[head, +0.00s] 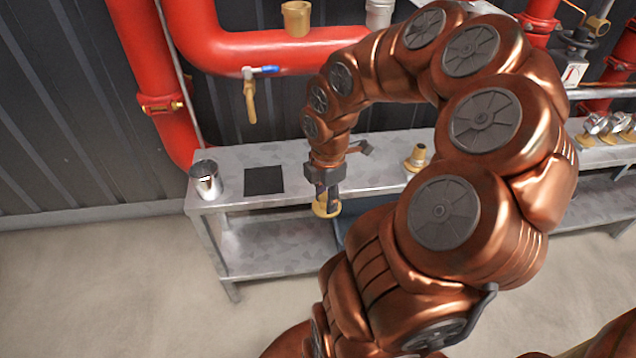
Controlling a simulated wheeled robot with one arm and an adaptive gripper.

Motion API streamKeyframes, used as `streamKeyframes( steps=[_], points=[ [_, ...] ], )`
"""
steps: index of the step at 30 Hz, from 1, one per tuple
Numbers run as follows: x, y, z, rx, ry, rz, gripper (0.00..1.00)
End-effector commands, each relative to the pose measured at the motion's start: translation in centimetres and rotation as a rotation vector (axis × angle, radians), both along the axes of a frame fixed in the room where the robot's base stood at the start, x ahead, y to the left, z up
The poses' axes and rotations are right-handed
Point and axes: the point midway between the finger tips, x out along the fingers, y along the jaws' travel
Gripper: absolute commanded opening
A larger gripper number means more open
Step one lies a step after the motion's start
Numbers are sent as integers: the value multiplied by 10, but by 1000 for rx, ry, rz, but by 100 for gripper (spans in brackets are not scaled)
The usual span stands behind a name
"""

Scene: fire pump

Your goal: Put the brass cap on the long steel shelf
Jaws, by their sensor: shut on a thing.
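The brass cap (321,210) is a small round golden piece in my gripper (327,201). My gripper is shut on it and points down, with its fingers partly covering the cap. The cap appears near the front edge of the long steel shelf (227,188), a grey metal bench with a lower level. I cannot tell whether the cap is touching the shelf or held above it. My copper-coloured arm hides much of the shelf's middle.
A shiny metal can (206,180) stands at the shelf's left end, beside a flat black square (264,180). A brass fitting (416,158) stands right of my gripper. Metal fittings (608,126) lie at the far right. Red pipes (250,55) run behind, with a blue-handled valve (262,71).

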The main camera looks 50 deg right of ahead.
Motion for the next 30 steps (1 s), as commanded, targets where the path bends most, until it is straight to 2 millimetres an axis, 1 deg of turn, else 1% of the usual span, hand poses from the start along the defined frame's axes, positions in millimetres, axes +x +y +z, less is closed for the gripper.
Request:
streamKeyframes(
  steps=[2,5,12,18,30],
  points=[
    [2,-2,-3,0,-1,10,0],
    [11,-11,-3,-1,-3,10,0],
    [42,-40,-6,-1,-5,6,0],
    [65,-61,-10,-1,-2,9,0],
    [106,-98,-15,-1,-4,10,0]
  ],
)
